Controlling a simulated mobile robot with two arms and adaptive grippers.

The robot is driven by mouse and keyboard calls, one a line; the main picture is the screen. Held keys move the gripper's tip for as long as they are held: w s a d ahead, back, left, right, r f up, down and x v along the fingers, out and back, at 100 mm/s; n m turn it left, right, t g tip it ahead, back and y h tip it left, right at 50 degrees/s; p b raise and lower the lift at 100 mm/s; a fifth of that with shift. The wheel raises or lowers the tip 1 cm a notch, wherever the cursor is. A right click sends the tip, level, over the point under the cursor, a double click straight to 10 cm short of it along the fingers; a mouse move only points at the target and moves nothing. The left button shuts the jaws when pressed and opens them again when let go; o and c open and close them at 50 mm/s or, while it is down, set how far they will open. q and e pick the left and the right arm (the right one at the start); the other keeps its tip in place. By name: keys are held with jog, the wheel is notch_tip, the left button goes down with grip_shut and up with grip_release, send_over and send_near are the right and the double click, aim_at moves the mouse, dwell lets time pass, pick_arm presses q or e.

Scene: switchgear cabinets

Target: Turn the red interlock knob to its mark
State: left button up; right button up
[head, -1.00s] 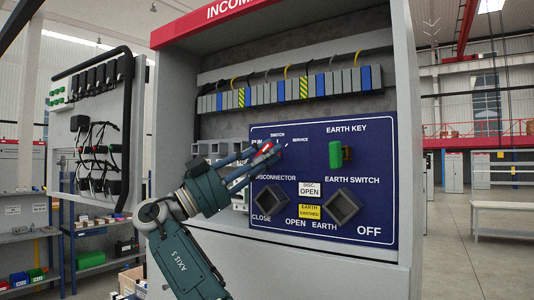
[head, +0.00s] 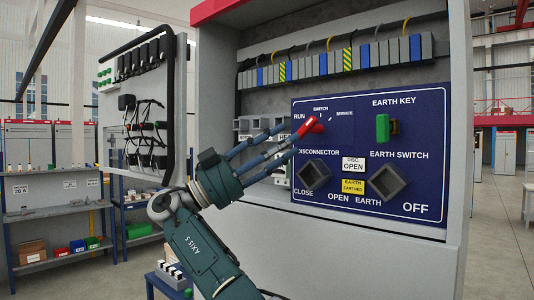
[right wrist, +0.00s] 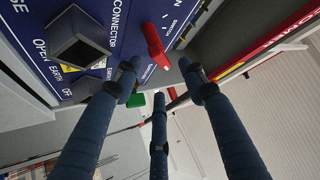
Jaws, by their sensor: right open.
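The red interlock knob (head: 312,127) is on the upper left of the blue panel (head: 345,205), under the SWITCH lettering. In the head view its handle slants from lower left to upper right. The right wrist view shows the knob (right wrist: 155,46) just beyond the fingertips. My right gripper (head: 286,138) is open, its fingers spread and pointing at the knob from the left. In the right wrist view the fingers of the right gripper (right wrist: 160,85) stand around an empty space. Contact with the knob cannot be told. My left gripper is not in view.
A green earth key (head: 382,128) sits right of the knob. Two square dark knobs, the disconnector (head: 314,176) and the earth switch (head: 388,181), are below. A terminal strip (head: 335,62) runs above the panel. An open cabinet door (head: 150,110) stands at left.

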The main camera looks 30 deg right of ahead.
jog(key=v, duration=0.4)
jog(key=shift+a+f, duration=0.15)
jog(key=shift+a, duration=0.15)
jog(key=shift+a, duration=0.15)
dwell(0.3)
